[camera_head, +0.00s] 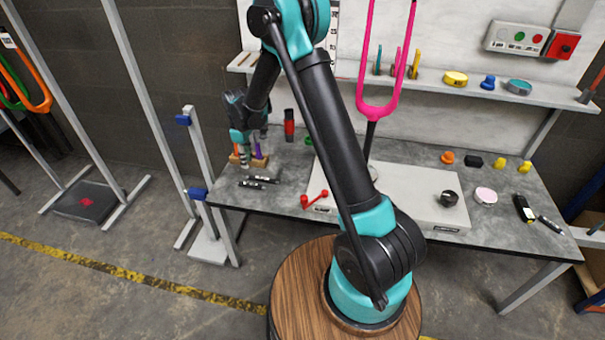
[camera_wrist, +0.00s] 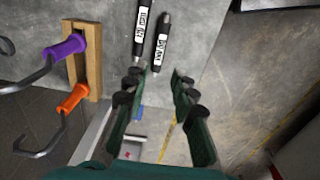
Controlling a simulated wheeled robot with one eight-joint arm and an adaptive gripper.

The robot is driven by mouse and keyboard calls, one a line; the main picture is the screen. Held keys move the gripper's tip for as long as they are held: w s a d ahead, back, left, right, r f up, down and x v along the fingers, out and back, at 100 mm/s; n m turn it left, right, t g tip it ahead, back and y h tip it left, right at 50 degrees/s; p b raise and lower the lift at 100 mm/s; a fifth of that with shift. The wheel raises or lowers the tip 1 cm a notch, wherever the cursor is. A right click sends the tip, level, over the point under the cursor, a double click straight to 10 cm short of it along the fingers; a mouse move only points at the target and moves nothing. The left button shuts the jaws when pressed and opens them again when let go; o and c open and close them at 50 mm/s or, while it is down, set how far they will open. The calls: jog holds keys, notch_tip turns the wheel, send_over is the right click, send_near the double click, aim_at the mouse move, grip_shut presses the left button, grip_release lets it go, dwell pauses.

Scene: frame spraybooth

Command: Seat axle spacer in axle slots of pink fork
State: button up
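The pink fork (camera_head: 377,108) stands upright on a black stem at the bench's middle in the head view. Its two prongs run out of the top edge, so the axle slots are not visible. Two black rods with white labels, possibly axle spacers, lie side by side near the bench's left end (camera_head: 259,181). In the wrist view they are the left rod (camera_wrist: 142,38) and the right rod (camera_wrist: 161,42). The label print is too small to read surely. My gripper (camera_wrist: 158,86) is open and empty, above the bench's left end, its fingertips just below the rods in the picture.
A wooden block (camera_wrist: 88,78) holds purple (camera_wrist: 64,50) and orange (camera_wrist: 73,99) hook handles left of my gripper. A red double-ended tool (camera_head: 315,200) lies near a pale board (camera_head: 410,207). Small colored parts stand on the bench's right and the back shelf (camera_head: 440,85).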

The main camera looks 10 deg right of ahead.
jog(key=s+d+r+m+t, duration=0.1)
jog(key=s+d+r+m, duration=0.4)
jog(key=s+d, duration=0.4)
jog(key=s+d+r+m+t, duration=0.2)
jog(key=s+d+r+m, duration=0.3)
jog(key=d, duration=0.9)
jog(key=s+r, duration=0.3)
jog(key=s, duration=0.2)
jog(key=shift+s+d, duration=0.15)
jog(key=shift+d, duration=0.05)
jog(key=s+d+m, duration=0.1)
jog(key=s, duration=0.2)
jog(key=s+d+f+m, duration=0.1)
jog(key=s+d, duration=0.1)
jog(key=s, duration=0.1)
jog(key=s+d+f+m+t, duration=0.1)
jog(key=s+m, duration=0.1)
jog(key=s, duration=0.1)
jog(key=shift+s+d, duration=0.15)
jog(key=shift+d, duration=0.1)
jog(key=shift+c, duration=0.3)
jog(key=n+g, duration=0.4)
jog(key=n, duration=1)
send_over(250, 184)
notch_tip(250, 184, down, 7)
notch_tip(250, 184, down, 16)
jog(key=shift+f, duration=0.25)
